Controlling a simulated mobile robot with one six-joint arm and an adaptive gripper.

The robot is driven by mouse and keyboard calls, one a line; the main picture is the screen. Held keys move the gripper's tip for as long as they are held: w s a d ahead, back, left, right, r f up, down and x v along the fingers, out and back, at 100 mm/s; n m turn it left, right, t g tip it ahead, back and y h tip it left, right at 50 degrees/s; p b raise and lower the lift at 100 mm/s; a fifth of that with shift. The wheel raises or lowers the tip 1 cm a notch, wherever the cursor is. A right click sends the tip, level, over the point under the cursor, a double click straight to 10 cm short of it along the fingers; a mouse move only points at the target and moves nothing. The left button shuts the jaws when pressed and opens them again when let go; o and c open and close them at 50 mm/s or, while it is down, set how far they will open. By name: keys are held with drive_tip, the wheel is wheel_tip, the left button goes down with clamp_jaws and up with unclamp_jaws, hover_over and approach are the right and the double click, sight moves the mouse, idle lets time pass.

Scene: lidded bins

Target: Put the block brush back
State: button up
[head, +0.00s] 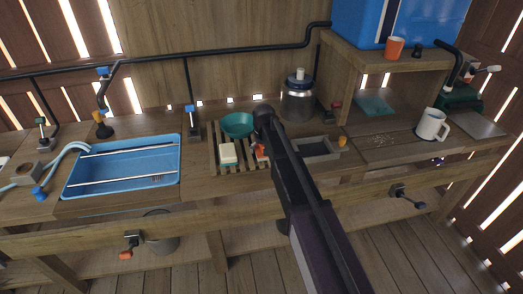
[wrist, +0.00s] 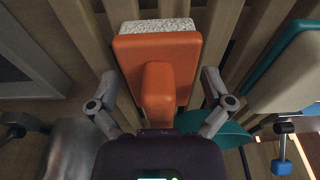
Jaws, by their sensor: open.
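The block brush has an orange back and handle and pale bristles. In the wrist view the brush (wrist: 157,52) lies over wooden slats, its handle pointing toward my gripper (wrist: 159,78). The gripper is open, with one finger on each side of the handle and visible gaps between. In the head view only a small orange part of the brush (head: 261,150) shows beside my gripper (head: 262,137), on the slatted rack (head: 213,157); the arm hides part of it. I cannot tell whether the brush rests fully on the slats.
A cream and teal block (head: 228,154) lies left of the brush on the rack; the wrist view shows it at right (wrist: 285,72). A green bowl (head: 238,124), a metal canister (head: 297,103) and a dark recessed tray (head: 316,148) are close. A blue tray (head: 125,165) lies left.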

drive_tip(key=shift+r, duration=0.15)
drive_tip(key=r+p, duration=0.4)
drive_tip(key=s+r+p, duration=0.1)
drive_tip(key=r+p, duration=0.6)
drive_tip(key=p, duration=0.1)
drive_tip(key=shift+s+d+r, duration=0.25)
drive_tip(key=shift+s+r, duration=0.15)
drive_tip(key=shift+d, duration=0.1)
idle(0.7)
drive_tip(key=s+d+m+g, duration=0.1)
drive_tip(key=s+d+m, duration=0.2)
drive_tip(key=s+d, duration=1.9)
drive_tip(key=shift+s+g, duration=0.4)
drive_tip(key=shift+s, duration=0.7)
